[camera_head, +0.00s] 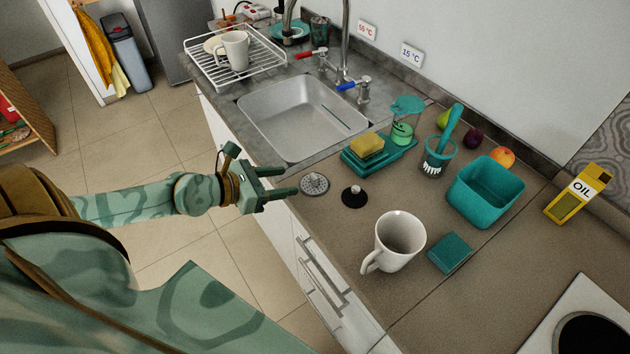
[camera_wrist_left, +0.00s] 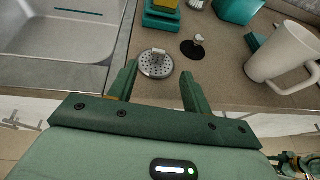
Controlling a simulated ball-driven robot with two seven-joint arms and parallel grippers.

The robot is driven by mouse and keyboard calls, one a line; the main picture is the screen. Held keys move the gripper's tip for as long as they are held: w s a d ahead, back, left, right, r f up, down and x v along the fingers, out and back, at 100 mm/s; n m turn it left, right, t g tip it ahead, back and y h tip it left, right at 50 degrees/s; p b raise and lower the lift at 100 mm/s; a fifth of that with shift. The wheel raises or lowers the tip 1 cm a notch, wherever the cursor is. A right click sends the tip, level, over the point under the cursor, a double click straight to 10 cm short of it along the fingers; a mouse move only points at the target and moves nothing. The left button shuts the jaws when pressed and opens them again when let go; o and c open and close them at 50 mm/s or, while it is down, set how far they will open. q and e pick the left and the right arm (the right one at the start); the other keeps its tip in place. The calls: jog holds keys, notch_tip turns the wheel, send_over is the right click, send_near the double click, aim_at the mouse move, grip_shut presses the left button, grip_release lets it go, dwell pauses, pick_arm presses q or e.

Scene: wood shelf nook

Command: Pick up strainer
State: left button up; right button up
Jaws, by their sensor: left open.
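The strainer (camera_head: 314,184) is a small round metal disc with holes and a short knob on top. It lies on the counter near the front edge, to the right of the sink. My left gripper (camera_head: 280,182) is open and empty, at the counter's edge just left of the strainer. In the left wrist view the strainer (camera_wrist_left: 154,64) appears beyond and between the two open fingertips (camera_wrist_left: 158,80), with no finger seen touching it.
A black stopper (camera_head: 354,196) stands close to the strainer's right. A white mug (camera_head: 400,240), sponge holder (camera_head: 378,160) and teal bin (camera_head: 485,192) are farther right. The sink (camera_head: 300,118) is behind. The counter just around the strainer is clear.

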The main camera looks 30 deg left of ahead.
aim_at(311, 177)
pick_arm(q)
jog(key=x, duration=0.6)
jog(key=shift+a, duration=0.15)
jog(key=b+x, duration=0.1)
jog(key=x, duration=0.4)
jog(key=shift+w+b, duration=0.3)
jog(key=shift+b, duration=0.1)
jog(key=shift+s, duration=0.1)
pick_arm(e)
jog(key=shift+s+d+f, duration=0.15)
jog(key=shift+d+f, duration=0.2)
jog(key=shift+f, duration=0.4)
pick_arm(q)
jog(key=c, duration=1.1)
